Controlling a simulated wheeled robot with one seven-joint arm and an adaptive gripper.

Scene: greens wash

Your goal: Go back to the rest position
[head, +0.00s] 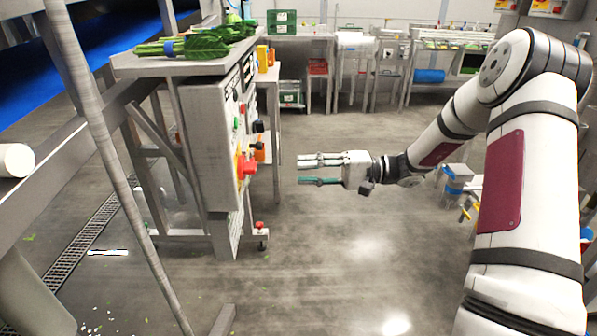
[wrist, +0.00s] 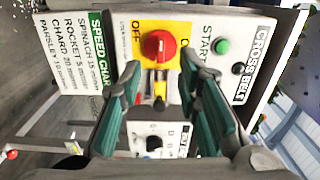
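My gripper (head: 318,170) is stretched out over the open floor in the head view, pointing left toward the grey control box (head: 205,140). A gap of floor shows between its fingertips and the box. In the wrist view my gripper (wrist: 158,95) has its two green-padded fingers spread apart, with nothing between them. Beyond the fingers is the panel with a red rotary knob on a yellow plate; the red knob (wrist: 158,46) also shows in the head view (head: 246,166).
A steel table with leafy greens (head: 200,44) stands above the control box. A green button (wrist: 221,46) and a speed chart (wrist: 88,65) are on the panel. A slanted steel post (head: 110,150) stands at the left. The middle floor (head: 370,240) is clear.

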